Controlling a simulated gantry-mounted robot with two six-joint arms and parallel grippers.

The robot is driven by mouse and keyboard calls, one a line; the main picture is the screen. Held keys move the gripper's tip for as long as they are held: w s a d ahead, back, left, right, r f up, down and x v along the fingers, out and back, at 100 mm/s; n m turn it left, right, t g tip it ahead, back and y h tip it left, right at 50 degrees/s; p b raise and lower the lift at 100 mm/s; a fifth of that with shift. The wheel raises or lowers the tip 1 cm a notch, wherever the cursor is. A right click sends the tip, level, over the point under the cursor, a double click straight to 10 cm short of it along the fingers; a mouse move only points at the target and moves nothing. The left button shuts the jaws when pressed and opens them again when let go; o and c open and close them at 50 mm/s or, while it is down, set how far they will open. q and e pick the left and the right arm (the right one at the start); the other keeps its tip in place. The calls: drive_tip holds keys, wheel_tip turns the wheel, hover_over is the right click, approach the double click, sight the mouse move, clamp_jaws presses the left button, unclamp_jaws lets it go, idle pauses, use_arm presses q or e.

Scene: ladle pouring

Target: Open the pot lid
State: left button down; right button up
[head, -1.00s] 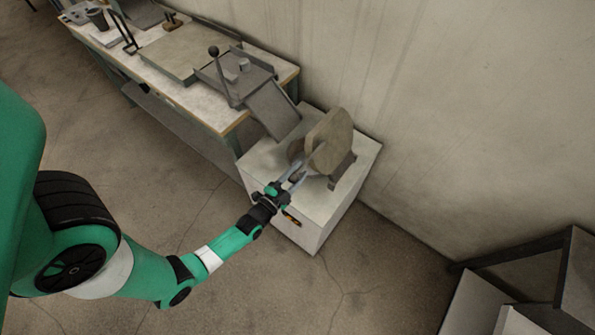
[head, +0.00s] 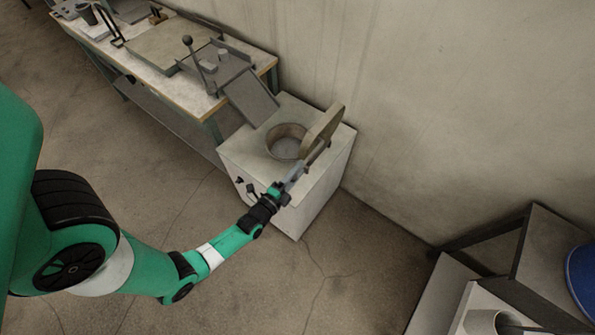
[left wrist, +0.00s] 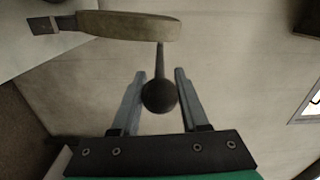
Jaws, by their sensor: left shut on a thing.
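The pot is a round metal-lined opening (head: 286,141) in the top of a white box (head: 315,195); its inside is in plain view. The thick tan lid (head: 322,127) stands tilted up on edge at the pot's right side, clear of the opening. In the left wrist view the lid (left wrist: 130,27) shows edge-on, with a rod ending in a dark ball knob (left wrist: 159,95). My left gripper (head: 294,174) is at the near side of the lid. Its two fingers (left wrist: 158,97) are on either side of the knob, shut on it. My right gripper is not in view.
A workbench (head: 160,60) with a lever device (head: 210,70) stands left of the box, its sloping grey plate (head: 250,97) reaching toward the pot. The wall is close behind. At lower right are a dark-framed stand (head: 520,245), a pale cup (head: 482,322) and a blue round object (head: 582,270).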

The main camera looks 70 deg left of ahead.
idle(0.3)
use_arm(q)
drive_tip(key=c, duration=0.5)
unclamp_jaws()
drive_tip(key=shift+s, duration=0.15)
drive_tip(key=p+v, duration=0.1)
drive_tip(key=v, duration=1)
drive_tip(key=shift+s, duration=0.15)
drive_tip(key=shift+d, duration=0.2)
